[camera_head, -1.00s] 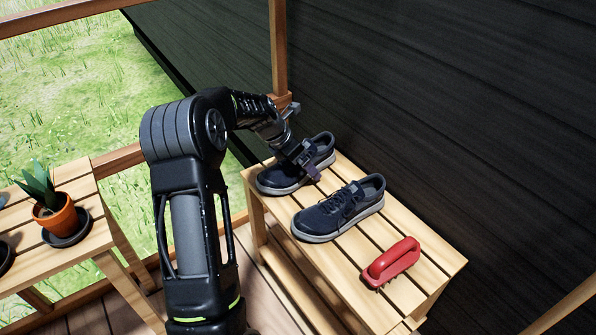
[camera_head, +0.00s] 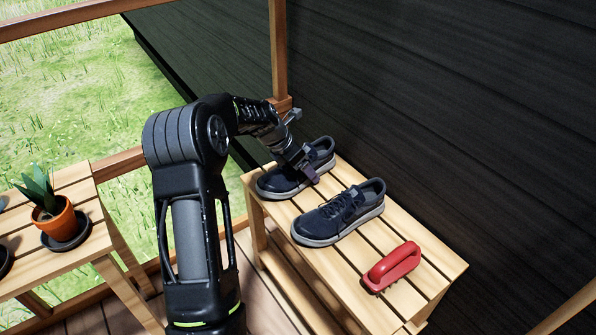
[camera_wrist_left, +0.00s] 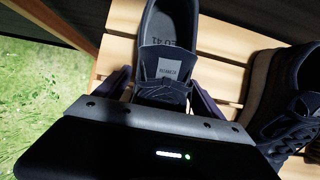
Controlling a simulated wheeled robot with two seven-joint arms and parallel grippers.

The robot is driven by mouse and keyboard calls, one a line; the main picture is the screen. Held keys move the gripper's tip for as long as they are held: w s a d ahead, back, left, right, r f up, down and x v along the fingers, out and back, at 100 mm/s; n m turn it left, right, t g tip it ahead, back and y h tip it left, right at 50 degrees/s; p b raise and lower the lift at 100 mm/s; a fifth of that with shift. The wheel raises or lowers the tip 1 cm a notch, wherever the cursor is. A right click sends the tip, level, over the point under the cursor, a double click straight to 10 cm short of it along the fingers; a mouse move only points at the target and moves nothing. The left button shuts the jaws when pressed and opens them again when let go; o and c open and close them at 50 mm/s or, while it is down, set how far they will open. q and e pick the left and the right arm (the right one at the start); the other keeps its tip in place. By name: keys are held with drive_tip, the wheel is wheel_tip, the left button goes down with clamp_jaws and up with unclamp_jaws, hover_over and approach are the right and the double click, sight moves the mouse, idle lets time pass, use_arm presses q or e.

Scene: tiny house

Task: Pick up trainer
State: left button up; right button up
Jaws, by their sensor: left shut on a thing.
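Two dark navy trainers with grey soles stand on a slatted wooden bench. My left gripper (camera_head: 309,172) is at the far trainer (camera_head: 280,180), its fingers around the middle of the shoe. In the left wrist view the gripper (camera_wrist_left: 158,88) has one finger on each side of that trainer (camera_wrist_left: 168,60), across the tongue and laces, and is shut on it. The trainer still appears level at bench height; whether its sole touches the slats is hard to tell. The near trainer (camera_head: 340,212) stands apart on the bench and shows at the right of the wrist view (camera_wrist_left: 295,105). My right gripper is out of view.
The bench (camera_head: 425,283) also holds a red brush (camera_head: 392,266) at its near end. A dark wall (camera_head: 450,110) rises behind the bench, and a wooden post (camera_head: 278,50) stands at its far end. A potted plant (camera_head: 58,220) stands on another wooden table at left.

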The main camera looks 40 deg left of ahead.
sight(309, 146)
use_arm(q)
drive_tip(key=c, duration=1.1)
drive_tip(key=shift+r, duration=0.15)
drive_tip(key=shift+c, duration=0.2)
wheel_tip(309, 146, up, 10)
drive_tip(key=p, duration=0.4)
